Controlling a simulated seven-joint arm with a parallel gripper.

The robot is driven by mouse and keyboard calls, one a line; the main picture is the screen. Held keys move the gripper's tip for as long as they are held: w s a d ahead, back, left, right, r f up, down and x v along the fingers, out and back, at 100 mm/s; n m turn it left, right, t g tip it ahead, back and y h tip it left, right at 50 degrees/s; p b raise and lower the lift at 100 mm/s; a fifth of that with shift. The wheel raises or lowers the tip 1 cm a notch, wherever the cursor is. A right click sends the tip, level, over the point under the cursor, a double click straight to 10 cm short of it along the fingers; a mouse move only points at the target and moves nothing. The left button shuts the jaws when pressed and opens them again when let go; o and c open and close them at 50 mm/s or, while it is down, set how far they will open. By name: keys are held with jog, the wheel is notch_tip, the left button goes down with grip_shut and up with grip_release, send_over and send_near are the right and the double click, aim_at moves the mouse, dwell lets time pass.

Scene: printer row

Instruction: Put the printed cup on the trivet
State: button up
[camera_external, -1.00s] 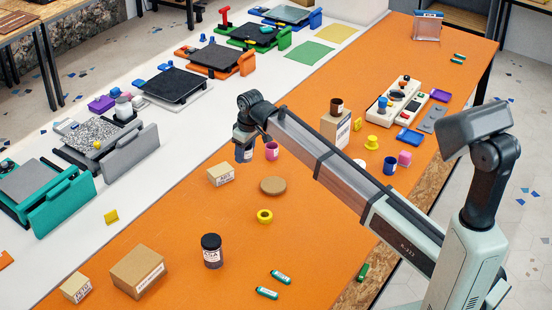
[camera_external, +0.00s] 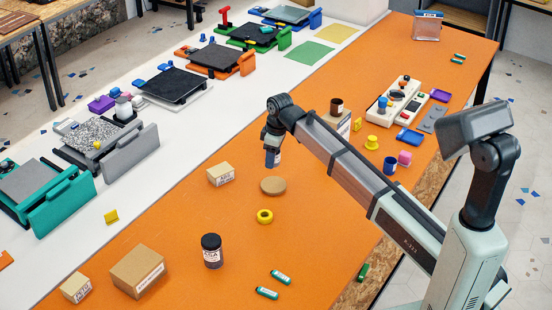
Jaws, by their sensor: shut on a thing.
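My gripper (camera_external: 273,149) points down and is shut on a small blue-grey thing, which looks like the printed cup (camera_external: 270,160). The fingers and the arm partly cover it, so its shape is hard to make out. The trivet (camera_external: 273,186) is a round, flat brown disc lying on the orange table, with nothing on it. My gripper holds the cup up above the table, just above the trivet in the picture. The exact height and distance are not clear.
A small carton (camera_external: 221,174) stands left of the trivet, a yellow ring (camera_external: 265,216) in front. A taller box with a brown cup (camera_external: 336,106), a yellow cup (camera_external: 371,142) and a blue cup (camera_external: 390,165) stand to the right. Printers line the white strip.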

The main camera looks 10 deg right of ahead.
aim_at(272, 184)
jog(key=shift+f, duration=4.25)
jog(key=shift+f, duration=0.1)
jog(key=o, duration=1)
jog(key=r, duration=0.4)
jog(key=d+r, duration=0.1)
jog(key=r, duration=0.7)
jog(key=shift+s+d, duration=0.15)
jog(key=shift+s, duration=0.2)
jog(key=shift+o, duration=0.3)
